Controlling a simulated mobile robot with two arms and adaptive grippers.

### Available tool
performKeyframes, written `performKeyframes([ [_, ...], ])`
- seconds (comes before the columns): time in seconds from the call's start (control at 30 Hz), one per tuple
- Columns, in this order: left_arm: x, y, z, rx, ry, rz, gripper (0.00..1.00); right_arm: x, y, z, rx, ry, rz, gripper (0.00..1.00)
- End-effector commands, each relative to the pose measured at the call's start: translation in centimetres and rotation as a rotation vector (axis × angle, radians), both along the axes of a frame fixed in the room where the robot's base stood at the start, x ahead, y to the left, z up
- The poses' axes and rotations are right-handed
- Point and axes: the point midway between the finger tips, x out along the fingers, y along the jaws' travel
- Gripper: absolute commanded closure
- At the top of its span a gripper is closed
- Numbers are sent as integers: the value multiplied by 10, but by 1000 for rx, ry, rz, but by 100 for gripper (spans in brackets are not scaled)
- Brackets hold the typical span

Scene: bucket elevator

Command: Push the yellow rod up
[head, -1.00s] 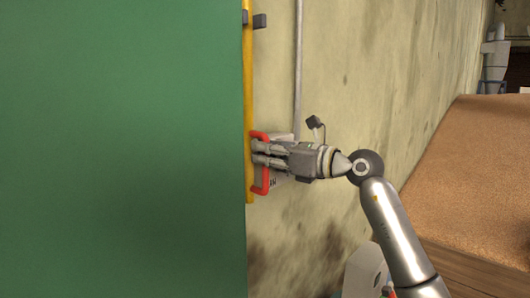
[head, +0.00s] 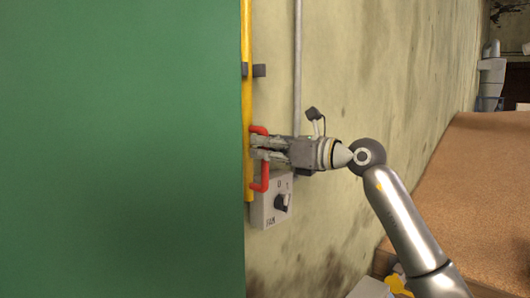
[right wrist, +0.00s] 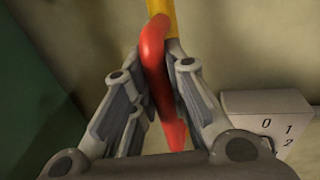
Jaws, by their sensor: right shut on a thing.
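The yellow rod (head: 247,110) stands upright against the wall, along the edge of a green panel. It passes a dark bracket (head: 259,70) and ends low down. A red handle (head: 262,178) is fixed to its lower part. My right gripper (head: 256,147) reaches in from the right and is shut on the red handle. In the right wrist view the fingers stand on both sides of the red handle (right wrist: 156,60), with the yellow rod (right wrist: 162,12) beyond it. My left gripper is not in view.
The large green panel (head: 120,150) fills the left side. A grey switch box (head: 264,214) with a dark knob is on the wall just below my gripper. A grey pipe (head: 298,70) runs up the wall. A brown surface (head: 470,190) lies at the right.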

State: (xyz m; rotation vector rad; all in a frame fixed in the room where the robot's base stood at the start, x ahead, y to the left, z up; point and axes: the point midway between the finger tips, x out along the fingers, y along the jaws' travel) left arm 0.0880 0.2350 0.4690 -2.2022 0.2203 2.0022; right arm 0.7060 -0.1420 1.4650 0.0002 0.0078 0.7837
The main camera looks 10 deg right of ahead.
Motion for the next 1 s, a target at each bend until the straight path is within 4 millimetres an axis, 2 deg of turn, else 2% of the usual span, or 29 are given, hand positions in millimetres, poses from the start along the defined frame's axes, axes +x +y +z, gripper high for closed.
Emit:
performKeyframes([
  [0.03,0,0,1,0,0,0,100,-1,-3,10,12,-15,-4,100],
  [0.23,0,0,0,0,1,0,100,-2,-3,11,13,-18,-5,100],
  [0.27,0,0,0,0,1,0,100,-2,-3,11,14,-18,-6,84],
  [0.43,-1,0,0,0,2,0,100,-2,-3,10,11,-16,-5,63],
  [0.77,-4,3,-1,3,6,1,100,-2,-3,5,6,-9,-3,63],
  [0.87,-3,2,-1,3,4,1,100,-7,-10,4,6,-9,-6,63],
  [1.0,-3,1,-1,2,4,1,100,-25,-28,4,4,-10,-8,63],
])
